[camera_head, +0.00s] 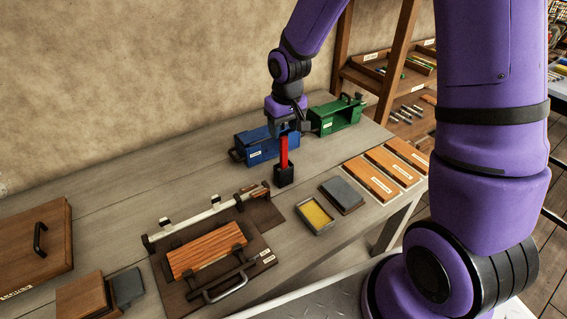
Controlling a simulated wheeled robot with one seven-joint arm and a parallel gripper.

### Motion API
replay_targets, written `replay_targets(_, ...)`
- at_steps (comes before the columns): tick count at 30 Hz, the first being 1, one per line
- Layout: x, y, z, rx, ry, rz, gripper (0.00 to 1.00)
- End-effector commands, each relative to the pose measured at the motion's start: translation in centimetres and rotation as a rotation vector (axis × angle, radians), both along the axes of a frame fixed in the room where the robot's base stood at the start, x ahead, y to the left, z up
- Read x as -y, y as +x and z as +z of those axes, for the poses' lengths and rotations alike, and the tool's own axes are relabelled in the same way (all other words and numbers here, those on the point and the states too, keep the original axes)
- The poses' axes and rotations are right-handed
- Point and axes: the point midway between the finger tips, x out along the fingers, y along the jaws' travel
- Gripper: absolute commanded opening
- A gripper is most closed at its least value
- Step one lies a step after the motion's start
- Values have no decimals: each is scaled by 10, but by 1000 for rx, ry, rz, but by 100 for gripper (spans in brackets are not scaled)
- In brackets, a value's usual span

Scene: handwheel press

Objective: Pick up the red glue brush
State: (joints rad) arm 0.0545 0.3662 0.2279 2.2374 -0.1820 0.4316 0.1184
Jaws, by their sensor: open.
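The red glue brush (284,152) stands upright in a small black holder (284,176) near the middle of the bench. My gripper (285,131) points down from above at the top of the red handle. Its jaws are open, and the upper end of the brush is between or just behind them; I cannot tell which. The brush's lower end is hidden inside the holder.
A blue box (258,147) stands close behind the holder, with a green box (338,115) further right. A yellow-filled tray (315,214) and grey block (342,195) lie in front. A clamped wooden block (207,252) is front left.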

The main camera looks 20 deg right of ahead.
Motion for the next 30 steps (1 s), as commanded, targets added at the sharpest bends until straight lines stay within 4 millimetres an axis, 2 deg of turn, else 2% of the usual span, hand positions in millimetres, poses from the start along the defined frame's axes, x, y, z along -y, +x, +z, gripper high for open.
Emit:
replay_targets(7,-1,-1,-18,-3,0,0,53)
replay_targets(15,-2,0,-53,-3,-1,1,53)
replay_targets(26,-1,1,-60,0,0,-1,53)
replay_targets(30,-2,1,-60,0,0,0,21)
